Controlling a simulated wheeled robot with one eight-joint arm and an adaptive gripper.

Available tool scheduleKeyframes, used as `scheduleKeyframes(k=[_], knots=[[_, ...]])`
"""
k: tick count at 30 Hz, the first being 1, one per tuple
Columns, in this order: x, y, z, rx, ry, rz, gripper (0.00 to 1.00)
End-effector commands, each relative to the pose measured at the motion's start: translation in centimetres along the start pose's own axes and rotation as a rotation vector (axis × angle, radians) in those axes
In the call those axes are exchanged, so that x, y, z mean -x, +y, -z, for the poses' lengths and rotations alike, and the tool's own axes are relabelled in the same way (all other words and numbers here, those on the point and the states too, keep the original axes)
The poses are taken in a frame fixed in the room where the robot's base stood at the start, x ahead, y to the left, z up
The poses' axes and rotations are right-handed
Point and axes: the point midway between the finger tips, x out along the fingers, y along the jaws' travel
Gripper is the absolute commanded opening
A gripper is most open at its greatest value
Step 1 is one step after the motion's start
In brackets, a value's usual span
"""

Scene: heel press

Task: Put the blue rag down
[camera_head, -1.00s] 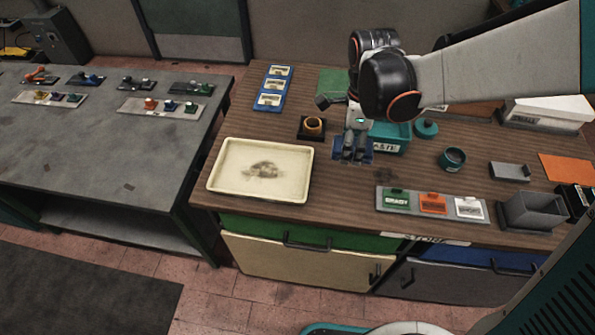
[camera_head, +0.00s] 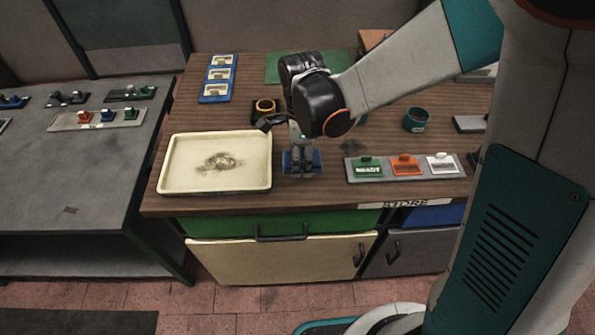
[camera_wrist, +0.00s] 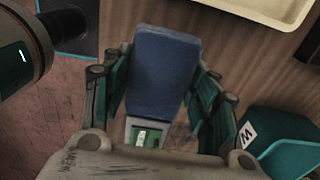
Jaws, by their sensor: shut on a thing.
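The blue rag (camera_head: 315,160) is a folded, block-like pad. It also shows in the wrist view (camera_wrist: 163,75) between the two fingers. My gripper (camera_head: 302,166) is shut on it, with a finger on each side in the wrist view (camera_wrist: 162,88). In the head view they are over the brown bench just right of the cream tray (camera_head: 264,184). Whether the rag touches the bench I cannot tell. A dark smudge (camera_head: 220,161) marks the tray floor.
A strip of green, orange and white tags (camera_head: 405,178) lies right of my gripper. A dark smudge (camera_head: 352,146) marks the bench. A ring on a black block (camera_head: 265,107) stands behind the tray. A teal box (camera_wrist: 285,140) shows in the wrist view. Clear bench lies nearby.

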Motion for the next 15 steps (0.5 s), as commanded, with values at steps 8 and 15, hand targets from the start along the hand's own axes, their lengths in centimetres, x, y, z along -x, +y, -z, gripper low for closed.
scheduleKeyframes(k=[8, 15], knots=[[-1.8, 0.0, 0.0, -0.001, 0.000, 0.000, 0.28], [-4.9, 0.0, 0.1, -0.001, 0.000, 0.000, 0.28]])
